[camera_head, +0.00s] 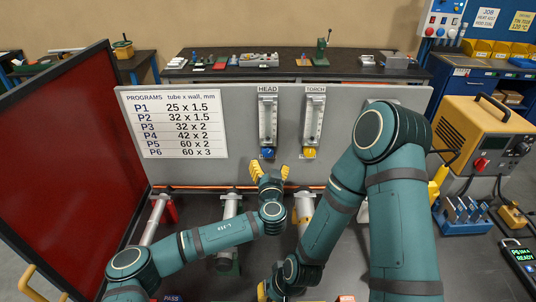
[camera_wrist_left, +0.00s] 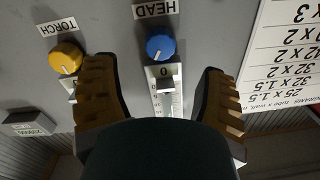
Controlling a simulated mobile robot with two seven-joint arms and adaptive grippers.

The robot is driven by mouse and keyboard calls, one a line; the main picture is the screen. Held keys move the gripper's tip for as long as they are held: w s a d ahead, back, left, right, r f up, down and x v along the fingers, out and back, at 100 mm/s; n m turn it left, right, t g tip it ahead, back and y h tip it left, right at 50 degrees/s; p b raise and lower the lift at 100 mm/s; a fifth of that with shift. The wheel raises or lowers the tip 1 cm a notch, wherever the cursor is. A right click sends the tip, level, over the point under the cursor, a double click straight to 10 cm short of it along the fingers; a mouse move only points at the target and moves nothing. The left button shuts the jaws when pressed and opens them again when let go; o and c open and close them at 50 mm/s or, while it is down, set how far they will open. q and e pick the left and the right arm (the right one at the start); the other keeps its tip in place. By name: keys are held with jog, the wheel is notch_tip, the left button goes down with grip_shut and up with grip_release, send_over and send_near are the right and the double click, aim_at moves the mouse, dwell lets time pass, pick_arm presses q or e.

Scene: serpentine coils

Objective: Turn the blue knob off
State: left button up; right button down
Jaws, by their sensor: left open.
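The blue knob (camera_head: 267,153) sits on the grey panel below the HEAD flow tube (camera_head: 268,118). In the left wrist view, which is upside down, the blue knob (camera_wrist_left: 160,46) is beside a plate marked 0 (camera_wrist_left: 164,72); its exact setting is too small to read surely. My left gripper (camera_head: 270,172) is open and empty just below the knob. In the left wrist view its yellow fingers (camera_wrist_left: 160,82) are spread wide, with the knob ahead between them, apart from both. My right gripper (camera_head: 266,290) is low at the bottom edge, mostly hidden by its arm.
A yellow knob (camera_head: 309,153) under the TORCH tube (camera_head: 314,118) is close to the right; it also shows in the left wrist view (camera_wrist_left: 66,58). A programs chart (camera_head: 175,123) is at left. A copper pipe (camera_head: 200,187) and coil fixtures lie below the panel.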

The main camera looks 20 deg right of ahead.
aim_at(268, 153)
pick_arm(q)
jog(key=x, duration=0.6)
jog(key=shift+w+r, duration=0.1)
jog(key=shift+w, duration=0.15)
jog(key=c, duration=1.2)
